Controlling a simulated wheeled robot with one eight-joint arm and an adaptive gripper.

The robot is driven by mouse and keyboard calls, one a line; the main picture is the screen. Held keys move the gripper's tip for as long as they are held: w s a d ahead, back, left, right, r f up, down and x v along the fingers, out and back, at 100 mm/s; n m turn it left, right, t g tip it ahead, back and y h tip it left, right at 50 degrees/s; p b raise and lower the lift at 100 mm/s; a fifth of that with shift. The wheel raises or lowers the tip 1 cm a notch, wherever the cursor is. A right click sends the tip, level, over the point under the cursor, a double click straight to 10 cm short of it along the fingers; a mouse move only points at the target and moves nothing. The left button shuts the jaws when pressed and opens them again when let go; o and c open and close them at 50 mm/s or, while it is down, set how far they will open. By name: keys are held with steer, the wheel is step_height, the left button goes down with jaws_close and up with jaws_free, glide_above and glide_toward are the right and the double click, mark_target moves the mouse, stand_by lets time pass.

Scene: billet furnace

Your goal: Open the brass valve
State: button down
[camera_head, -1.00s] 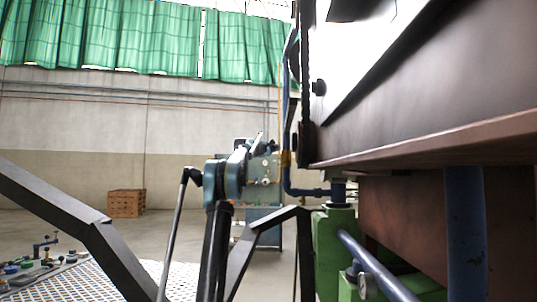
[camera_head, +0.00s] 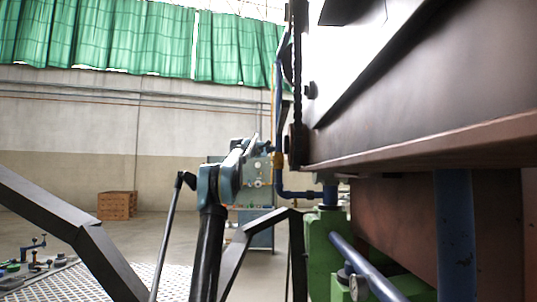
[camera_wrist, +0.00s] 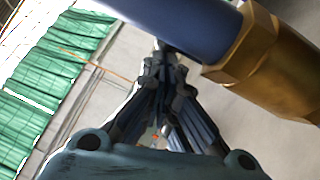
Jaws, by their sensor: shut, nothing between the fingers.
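The brass valve (camera_head: 278,160) shows as a small yellowish fitting on a blue vertical pipe, left of the large dark furnace body. In the wrist view a large brass hexagonal fitting (camera_wrist: 268,62) fills the upper right, close to the camera, joined to a thick blue pipe (camera_wrist: 185,22). My gripper (camera_wrist: 164,50) is shut and empty, its dark fingers together below the blue pipe and left of the brass fitting. I cannot tell whether the fingers touch the pipe. In the head view the fingers are too small to make out beside the valve. No valve handle is clearly visible.
The dark furnace body (camera_head: 430,90) overhangs the right side. A green frame (camera_head: 322,245) and blue pipes stand below it. A wooden crate (camera_head: 117,205) sits on open floor at the back left.

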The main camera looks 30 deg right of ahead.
steer(key=w+a+v, duration=0.1)
steer(key=w+v, duration=0.1)
steer(key=v, duration=1)
steer(key=shift+w+a, duration=0.25)
steer(key=shift+a, duration=0.2)
steer(key=shift+d+f, duration=0.1)
steer(key=s+d+x, duration=0.1)
steer(key=s+x, duration=0.1)
steer(key=x, duration=1)
steer(key=shift+s+d, duration=0.25)
steer(key=shift+d, duration=0.05)
